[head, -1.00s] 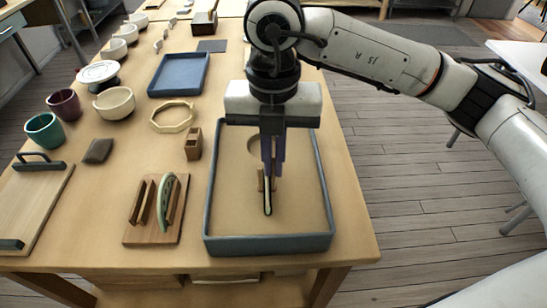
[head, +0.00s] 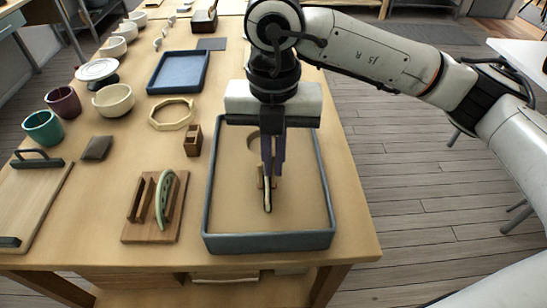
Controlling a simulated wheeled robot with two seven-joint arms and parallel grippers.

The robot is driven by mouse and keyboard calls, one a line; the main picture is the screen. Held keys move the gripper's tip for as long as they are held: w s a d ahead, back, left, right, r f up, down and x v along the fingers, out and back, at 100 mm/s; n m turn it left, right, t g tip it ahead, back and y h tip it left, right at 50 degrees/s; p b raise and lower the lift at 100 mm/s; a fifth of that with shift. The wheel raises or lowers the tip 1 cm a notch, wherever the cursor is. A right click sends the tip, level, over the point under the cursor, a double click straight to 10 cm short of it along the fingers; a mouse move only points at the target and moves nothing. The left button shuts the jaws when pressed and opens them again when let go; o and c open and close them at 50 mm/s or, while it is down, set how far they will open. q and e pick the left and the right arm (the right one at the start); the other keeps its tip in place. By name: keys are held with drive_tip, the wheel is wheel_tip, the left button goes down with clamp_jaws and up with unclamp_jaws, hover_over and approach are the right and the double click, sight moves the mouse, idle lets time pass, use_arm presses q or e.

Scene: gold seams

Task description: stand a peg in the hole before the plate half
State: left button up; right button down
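My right gripper (head: 273,172) points down over the sand-coloured bed of the grey tray (head: 208,190). Its two purple fingers show a narrow gap, and it looks open. A slim pale plate half (head: 267,196) with a dark edge stands nearly edge-on in the bed, just below the fingertips. A small brown peg (head: 260,183) stands close at its left; another brown bit by the fingertips is partly hidden. The hole is hidden. A green plate half (head: 165,201) stands in a wooden rack (head: 138,233). My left gripper is out of view.
A small wooden block (head: 193,141) stands left of the tray. A pale octagonal ring (head: 171,125), a blue tray (head: 153,90), bowls, cups and a wooden board (head: 30,200) occupy the left.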

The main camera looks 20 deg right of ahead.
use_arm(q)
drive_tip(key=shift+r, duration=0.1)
use_arm(e)
drive_tip(key=shift+r, duration=0.1)
